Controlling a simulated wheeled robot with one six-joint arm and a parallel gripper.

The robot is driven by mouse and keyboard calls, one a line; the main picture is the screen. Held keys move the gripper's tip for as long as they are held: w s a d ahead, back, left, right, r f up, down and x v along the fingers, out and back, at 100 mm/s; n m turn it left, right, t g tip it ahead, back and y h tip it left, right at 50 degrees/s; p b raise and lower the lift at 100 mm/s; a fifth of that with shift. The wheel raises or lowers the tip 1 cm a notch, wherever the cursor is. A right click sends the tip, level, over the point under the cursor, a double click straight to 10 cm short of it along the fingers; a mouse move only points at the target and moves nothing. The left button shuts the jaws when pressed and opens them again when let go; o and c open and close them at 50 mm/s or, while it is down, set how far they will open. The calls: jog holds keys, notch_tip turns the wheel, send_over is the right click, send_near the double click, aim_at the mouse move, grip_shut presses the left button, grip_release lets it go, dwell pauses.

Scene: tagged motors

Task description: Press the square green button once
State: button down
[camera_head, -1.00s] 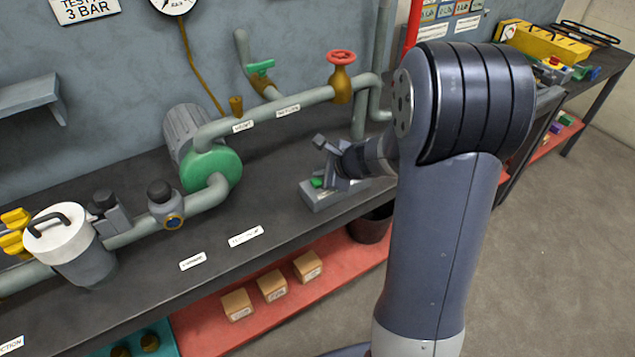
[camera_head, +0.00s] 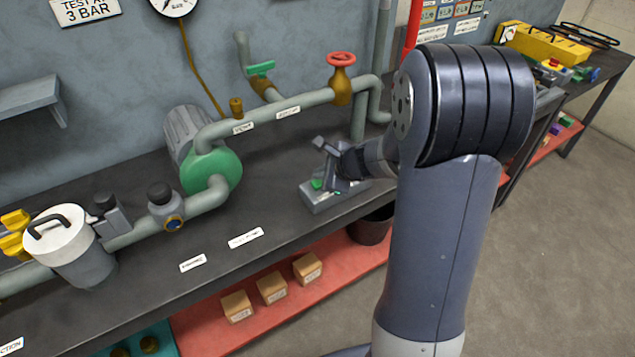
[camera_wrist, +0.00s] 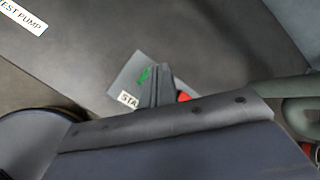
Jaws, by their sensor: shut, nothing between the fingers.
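The green button (camera_head: 317,184) is on a grey control box (camera_head: 322,203) on the bench, left of my gripper's fingers. In the wrist view the green button (camera_wrist: 144,77) shows beside the fingertips, partly hidden by them. My gripper (camera_head: 332,187) is shut and empty, pointing down at the top of the box. In the wrist view the shut fingers (camera_wrist: 158,72) overlap the button's edge. I cannot tell whether they touch or press it. A label reading "STA" (camera_wrist: 129,99), cut off by my gripper, lies beside the button.
A red part (camera_wrist: 184,97) shows next to the fingers, mostly hidden. Behind the box run grey pipes (camera_head: 310,97) with a red-topped valve (camera_head: 341,78) and a green pump (camera_head: 210,172). A dark bin (camera_head: 370,226) stands below.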

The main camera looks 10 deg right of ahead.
jog(key=shift+f, duration=0.1)
dwell(0.7)
jog(key=shift+f+b, duration=0.35)
jog(key=shift+b, duration=0.15)
jog(key=shift+f+b, duration=0.5)
jog(key=shift+b, duration=0.05)
dwell(0.5)
jog(key=shift+r, duration=0.1)
jog(key=shift+r+p, duration=0.75)
jog(key=shift+r, duration=0.1)
jog(key=shift+r, duration=0.1)
notch_tip(320, 180, up, 5)
jog(key=p, duration=0.4)
dwell(0.8)
